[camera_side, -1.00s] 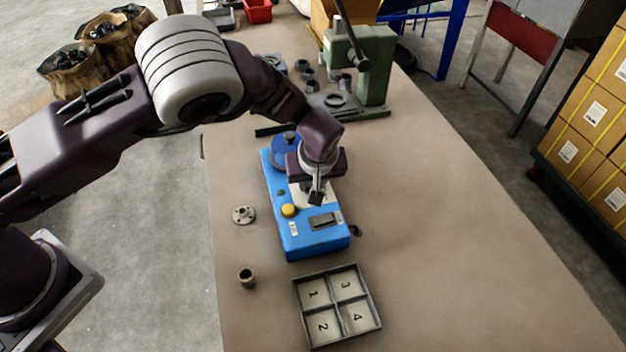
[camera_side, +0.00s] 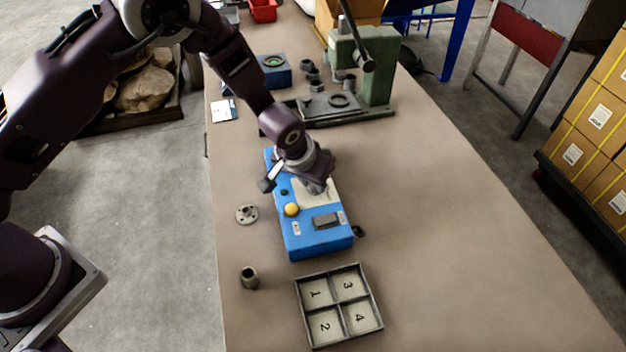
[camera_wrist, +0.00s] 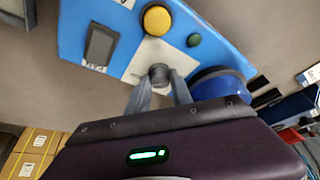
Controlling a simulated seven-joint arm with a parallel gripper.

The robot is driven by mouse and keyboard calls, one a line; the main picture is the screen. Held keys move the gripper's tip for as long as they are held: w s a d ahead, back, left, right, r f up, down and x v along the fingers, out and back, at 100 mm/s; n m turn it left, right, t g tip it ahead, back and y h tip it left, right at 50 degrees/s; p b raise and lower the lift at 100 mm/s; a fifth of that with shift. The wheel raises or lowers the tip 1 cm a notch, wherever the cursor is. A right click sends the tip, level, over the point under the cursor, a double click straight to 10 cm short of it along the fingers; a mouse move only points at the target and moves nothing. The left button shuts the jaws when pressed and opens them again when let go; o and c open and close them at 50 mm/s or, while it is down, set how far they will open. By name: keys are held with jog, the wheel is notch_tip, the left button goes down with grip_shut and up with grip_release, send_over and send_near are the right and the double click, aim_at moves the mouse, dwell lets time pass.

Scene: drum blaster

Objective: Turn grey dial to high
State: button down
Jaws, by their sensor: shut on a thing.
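The blue drum blaster box (camera_side: 303,240) stands on the table, with a yellow button (camera_side: 291,209), a small green button (camera_side: 284,192) and a dark display (camera_side: 326,220) on its top. In the wrist view the grey dial (camera_wrist: 159,73) sits on a pale plate (camera_wrist: 147,55), its markings too small to read. My gripper (camera_wrist: 158,88) is shut on the dial, a finger on each side of it. In the side view my gripper (camera_side: 312,183) is over the box's top and hides the dial. The blue drum (camera_wrist: 220,84) shows beside the plate in the wrist view.
A divided tray (camera_side: 300,291) with numbered compartments lies in front of the box. A flanged disc (camera_side: 246,214) and a grey cup-like part (camera_side: 249,277) lie to the left. A green press (camera_side: 372,75) stands behind. The table's right side is clear.

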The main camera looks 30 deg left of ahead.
aim_at(307, 200)
dwell(0.3)
jog(key=c, duration=1.1)
grip_release()
jog(key=shift+c, duration=0.2)
jog(key=shift+r, duration=0.1)
jog(key=v, duration=0.7)
